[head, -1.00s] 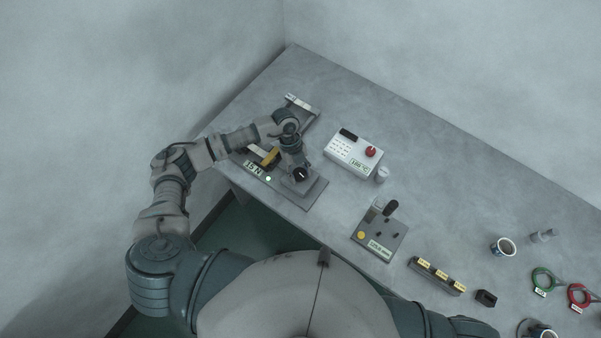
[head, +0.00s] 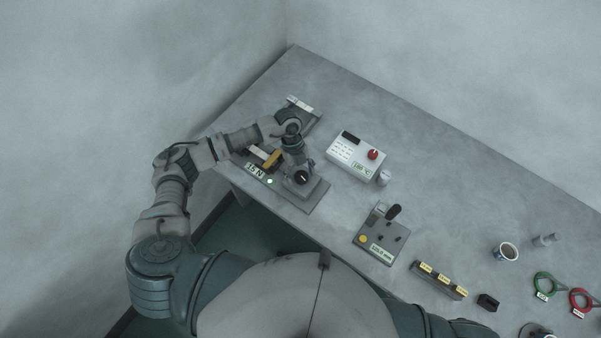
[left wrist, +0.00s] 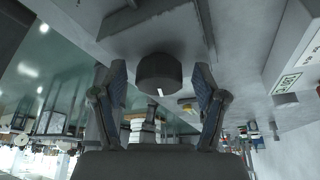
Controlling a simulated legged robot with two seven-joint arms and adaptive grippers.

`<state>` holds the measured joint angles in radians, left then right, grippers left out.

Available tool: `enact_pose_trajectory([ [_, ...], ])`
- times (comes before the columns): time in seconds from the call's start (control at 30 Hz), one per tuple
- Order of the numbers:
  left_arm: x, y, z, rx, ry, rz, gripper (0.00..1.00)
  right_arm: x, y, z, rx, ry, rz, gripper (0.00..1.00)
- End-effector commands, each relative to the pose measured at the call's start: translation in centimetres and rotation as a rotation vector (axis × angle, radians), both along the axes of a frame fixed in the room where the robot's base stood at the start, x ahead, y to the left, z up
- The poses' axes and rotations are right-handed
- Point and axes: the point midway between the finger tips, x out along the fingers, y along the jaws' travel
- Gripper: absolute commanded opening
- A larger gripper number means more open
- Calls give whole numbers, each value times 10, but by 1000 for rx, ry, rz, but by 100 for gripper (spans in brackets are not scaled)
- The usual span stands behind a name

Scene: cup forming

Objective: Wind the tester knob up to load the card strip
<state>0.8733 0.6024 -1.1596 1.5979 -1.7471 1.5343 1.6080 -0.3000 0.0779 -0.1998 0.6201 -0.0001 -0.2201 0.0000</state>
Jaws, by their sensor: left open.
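The tester (head: 312,195) is a grey plate near the bench's left front edge, with a small "N" readout (head: 255,171) and a pale indicator light (head: 269,181). Its dark round knob (head: 302,177) has a white mark. The left wrist view shows the knob (left wrist: 160,72) between two spread fingers, with gaps on both sides. My left gripper (head: 299,167) is open over the knob, partly hidden by my wrist. A yellow piece (head: 273,159) and a pale strip (head: 258,151) lie behind the readout; I cannot tell which is the card strip. My right gripper is out of view.
A white box with a red knob (head: 373,154) stands right of the tester. A grey fixture (head: 380,240), a labelled block (head: 438,280), a cup (head: 506,252), and green (head: 543,284) and red (head: 580,300) ringed tools lie further right. The bench's back middle is clear.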

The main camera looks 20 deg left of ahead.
Motion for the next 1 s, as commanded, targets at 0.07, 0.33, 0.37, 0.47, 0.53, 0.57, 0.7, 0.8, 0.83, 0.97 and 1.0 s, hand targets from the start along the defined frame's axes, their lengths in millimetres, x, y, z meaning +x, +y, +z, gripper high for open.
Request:
enact_pose_trajectory([
  [0.07, -1, 0, 0, 0, 1, -1, 72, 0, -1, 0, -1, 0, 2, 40],
  [0.33, 12, 10, 33, -1, -1, -1, 72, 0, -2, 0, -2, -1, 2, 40],
  [0.37, 14, 12, 40, -1, -2, 0, 72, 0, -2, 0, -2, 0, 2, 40],
  [0.47, 21, 19, 60, -1, -2, 1, 72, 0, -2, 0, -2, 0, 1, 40],
  [0.53, 26, 23, 75, -1, -1, 1, 72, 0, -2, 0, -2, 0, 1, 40],
  [0.57, 27, 25, 80, -1, -1, 1, 72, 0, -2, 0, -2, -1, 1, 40],
  [0.7, 34, 31, 98, -2, 1, 1, 72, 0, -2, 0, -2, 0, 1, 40],
  [0.8, 36, 33, 106, -1, 1, 0, 72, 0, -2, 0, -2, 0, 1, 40],
  [0.83, 36, 33, 107, -1, 1, 0, 72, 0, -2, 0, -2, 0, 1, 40],
  [0.97, 37, 34, 109, -3, 3, 0, 72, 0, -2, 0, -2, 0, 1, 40],
  [1.0, 37, 34, 109, -3, 3, 0, 72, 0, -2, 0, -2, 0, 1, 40],
])
